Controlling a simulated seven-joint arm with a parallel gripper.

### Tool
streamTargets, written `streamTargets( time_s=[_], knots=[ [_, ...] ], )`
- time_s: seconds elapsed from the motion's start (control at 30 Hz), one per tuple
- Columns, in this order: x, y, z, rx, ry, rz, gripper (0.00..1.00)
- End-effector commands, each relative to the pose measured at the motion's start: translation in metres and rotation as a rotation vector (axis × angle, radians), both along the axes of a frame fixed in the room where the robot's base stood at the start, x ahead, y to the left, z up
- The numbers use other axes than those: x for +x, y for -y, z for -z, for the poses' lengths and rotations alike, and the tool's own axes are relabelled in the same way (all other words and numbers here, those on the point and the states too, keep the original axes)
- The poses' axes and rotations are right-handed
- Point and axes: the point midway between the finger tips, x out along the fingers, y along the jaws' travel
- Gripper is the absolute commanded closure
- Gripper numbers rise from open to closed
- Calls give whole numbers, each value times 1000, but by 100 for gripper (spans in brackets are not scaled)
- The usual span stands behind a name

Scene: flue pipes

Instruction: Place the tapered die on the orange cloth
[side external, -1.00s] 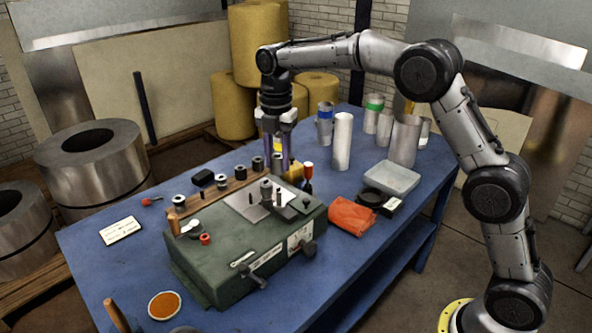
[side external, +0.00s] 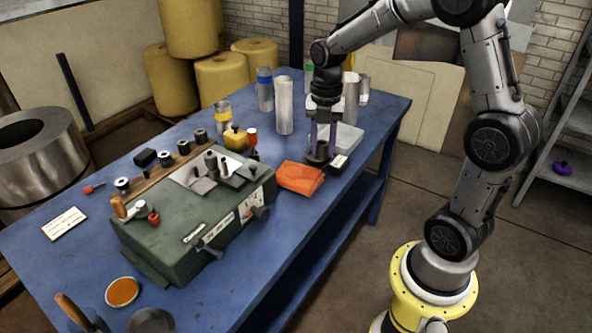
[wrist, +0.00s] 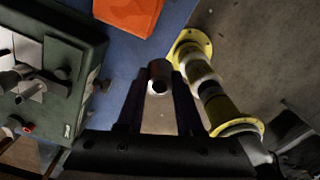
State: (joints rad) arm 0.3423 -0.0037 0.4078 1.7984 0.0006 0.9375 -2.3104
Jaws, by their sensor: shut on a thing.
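The orange cloth (side external: 300,178) lies folded near the table's front right edge, right of the green machine. It also shows at the top of the wrist view (wrist: 128,14). In the wrist view, my gripper (wrist: 159,88) is shut on a small grey metal cylinder with a dark hole, which I take for the tapered die (wrist: 159,70). The die is apart from the cloth. Its taper is hard to make out.
The green machine (side external: 195,215) fills the table's middle, with several dark dies on a wooden rail (side external: 150,172) behind it.

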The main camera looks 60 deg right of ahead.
Motion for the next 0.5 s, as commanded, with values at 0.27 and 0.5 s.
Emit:
streamTargets(
  time_s=[0.27, 0.5],
  knots=[
    [53, 20, 26, 1, -4, 3, 100],
    [95, 35, 59, 2, -5, 3, 100]
  ],
)
